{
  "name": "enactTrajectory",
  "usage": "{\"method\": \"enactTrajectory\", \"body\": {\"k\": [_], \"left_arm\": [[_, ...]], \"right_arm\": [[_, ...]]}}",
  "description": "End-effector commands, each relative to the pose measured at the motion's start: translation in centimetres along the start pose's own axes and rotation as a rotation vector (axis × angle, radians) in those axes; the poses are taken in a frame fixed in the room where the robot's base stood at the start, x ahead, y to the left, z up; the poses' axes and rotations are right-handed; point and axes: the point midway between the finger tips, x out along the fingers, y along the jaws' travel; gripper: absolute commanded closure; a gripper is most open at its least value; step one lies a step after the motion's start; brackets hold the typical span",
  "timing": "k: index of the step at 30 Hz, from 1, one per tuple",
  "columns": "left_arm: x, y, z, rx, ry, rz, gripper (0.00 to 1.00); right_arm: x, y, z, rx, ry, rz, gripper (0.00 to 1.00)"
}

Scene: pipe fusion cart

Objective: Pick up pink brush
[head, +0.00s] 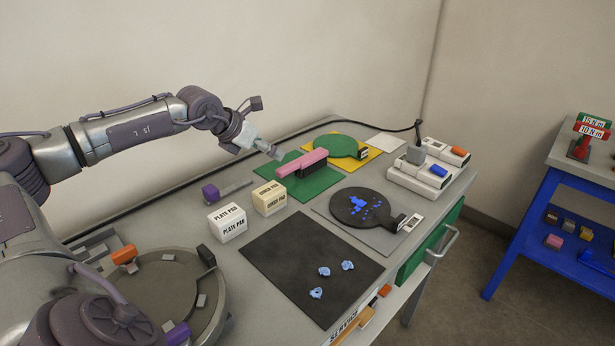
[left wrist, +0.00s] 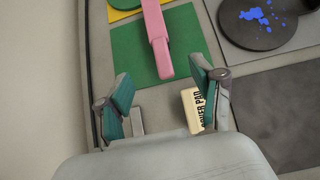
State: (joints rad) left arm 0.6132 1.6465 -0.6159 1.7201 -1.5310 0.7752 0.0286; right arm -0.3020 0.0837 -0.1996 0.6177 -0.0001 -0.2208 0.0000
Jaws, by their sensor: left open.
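The pink brush (head: 302,163) lies on a green mat (head: 318,187) toward the back of the cart top, its pink handle pointing to the left and a dark part along its side. It also shows in the left wrist view (left wrist: 157,35), above and between my finger tips. My left gripper (head: 272,153) is open and empty, just short of the handle's end and apart from it. In the left wrist view its two green-padded fingers (left wrist: 162,86) are spread wide. My right gripper is not in view.
A black round plate with blue bits (head: 376,204) lies to the right. A dark mat (head: 290,262) with blue scraps lies at the front. A wall (head: 300,60) runs behind the cart.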

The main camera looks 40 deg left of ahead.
Motion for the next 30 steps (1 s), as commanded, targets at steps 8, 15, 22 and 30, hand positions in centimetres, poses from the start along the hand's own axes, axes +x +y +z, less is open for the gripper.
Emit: {"method": "enactTrajectory", "body": {"k": [8,15,22,30], "left_arm": [[4.0,-0.1,0.2,-0.005,-0.003,-0.006,0.33],[7.8,0.0,0.1,-0.004,-0.002,-0.002,0.33],[9.5,-0.1,0.0,-0.001,0.0,-0.002,0.33],[13.3,-0.1,-0.1,-0.003,-0.001,-0.002,0.33]], "right_arm": [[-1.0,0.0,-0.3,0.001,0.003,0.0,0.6],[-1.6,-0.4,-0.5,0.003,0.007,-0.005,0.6],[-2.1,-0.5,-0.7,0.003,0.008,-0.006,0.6],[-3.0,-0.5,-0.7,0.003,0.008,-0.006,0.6]]}}
